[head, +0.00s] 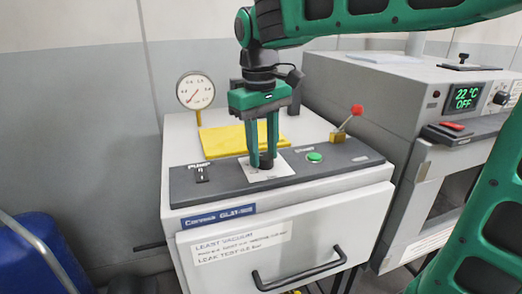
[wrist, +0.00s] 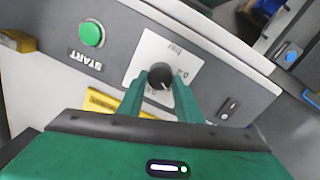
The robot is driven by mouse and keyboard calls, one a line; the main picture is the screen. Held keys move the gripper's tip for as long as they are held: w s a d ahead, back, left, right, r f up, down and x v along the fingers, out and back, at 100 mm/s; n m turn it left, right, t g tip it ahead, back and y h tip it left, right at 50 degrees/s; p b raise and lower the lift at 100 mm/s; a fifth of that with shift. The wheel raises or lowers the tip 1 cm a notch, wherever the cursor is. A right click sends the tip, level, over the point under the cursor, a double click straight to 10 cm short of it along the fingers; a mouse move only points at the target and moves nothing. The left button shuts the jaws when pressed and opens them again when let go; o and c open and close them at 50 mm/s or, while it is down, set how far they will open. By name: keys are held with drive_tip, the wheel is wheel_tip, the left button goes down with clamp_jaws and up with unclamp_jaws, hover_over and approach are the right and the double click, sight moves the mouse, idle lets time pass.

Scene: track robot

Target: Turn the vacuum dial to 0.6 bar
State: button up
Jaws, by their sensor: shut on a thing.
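The vacuum dial is a dark round knob (wrist: 160,76) on a white scale plate (wrist: 149,48) in the wrist view. In the head view the plate (head: 284,167) lies on the dark control panel, and the knob (head: 266,162) is partly hidden by the fingers. My gripper (wrist: 160,83) reaches down from above with one finger on each side of the knob, shut on it; it also shows in the head view (head: 263,160). The scale's figures are mostly hidden or too small to read. A round gauge (head: 195,91) with a red needle stands on a yellow post behind the panel.
A green START button (head: 314,157) and a red-knobbed lever (head: 357,110) are right of the dial. The pump switch (head: 202,174) is to its left. A yellow pad (head: 222,141) lies behind. An oven (head: 395,100) reading 22 °C OFF stands at right.

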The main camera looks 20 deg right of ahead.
sight(263, 155)
drive_tip(key=shift+d, duration=0.1)
drive_tip(key=o, duration=1)
drive_tip(key=shift+o, duration=0.2)
drive_tip(key=shift+r, duration=0.1)
wheel_tip(263, 155, up, 7)
drive_tip(key=shift+w, duration=0.1)
drive_tip(key=shift+a+r, duration=0.15)
drive_tip(key=shift+r, duration=0.7)
drive_tip(key=shift+a+r, duration=0.1)
drive_tip(key=shift+r, duration=0.7)
drive_tip(key=shift+a+r, duration=0.1)
drive_tip(key=shift+r, duration=0.2)
